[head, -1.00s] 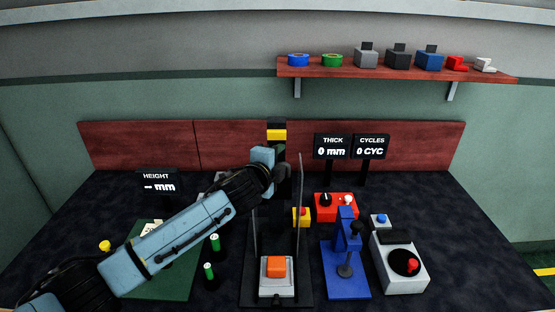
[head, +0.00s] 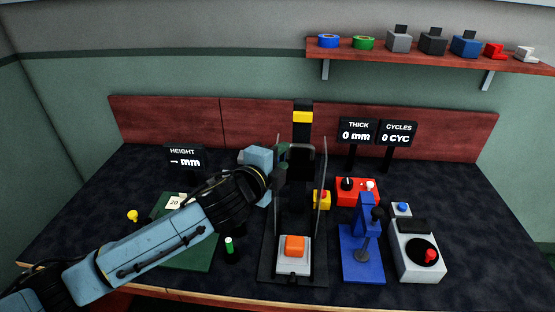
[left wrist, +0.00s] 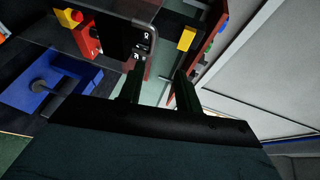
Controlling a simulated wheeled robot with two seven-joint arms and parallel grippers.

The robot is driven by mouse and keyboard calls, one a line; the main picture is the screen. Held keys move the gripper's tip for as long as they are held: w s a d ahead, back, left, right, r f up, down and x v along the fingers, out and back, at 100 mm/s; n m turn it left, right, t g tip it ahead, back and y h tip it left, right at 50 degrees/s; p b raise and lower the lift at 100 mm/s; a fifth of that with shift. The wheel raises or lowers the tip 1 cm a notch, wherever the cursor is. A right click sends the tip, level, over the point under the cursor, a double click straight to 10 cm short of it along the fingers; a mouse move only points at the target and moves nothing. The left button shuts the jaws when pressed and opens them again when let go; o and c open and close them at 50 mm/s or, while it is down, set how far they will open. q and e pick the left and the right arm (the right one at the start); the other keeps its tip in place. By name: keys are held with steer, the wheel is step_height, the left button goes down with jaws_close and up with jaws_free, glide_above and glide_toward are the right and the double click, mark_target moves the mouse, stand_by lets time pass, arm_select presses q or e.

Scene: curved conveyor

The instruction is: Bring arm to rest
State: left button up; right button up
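My left arm reaches in from the lower left of the head view, over the green mat (head: 195,255). Its light-blue wrist ends at the left side of the press with clear guards (head: 322,190). My left gripper (head: 283,163) is there, its dark fingers hard to make out against the press. In the left wrist view the two dark fingers of the left gripper (left wrist: 160,90) stand apart with nothing visible between them. An orange block (head: 294,246) sits on the press's pale base, below and apart from the gripper. My right gripper is in neither view.
A shelf (head: 385,53) is on the wall. The table's far right is clear.

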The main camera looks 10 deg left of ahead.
arm_select(q)
steer(key=shift+s+a, duration=0.2)
steer(key=shift+s, duration=0.3)
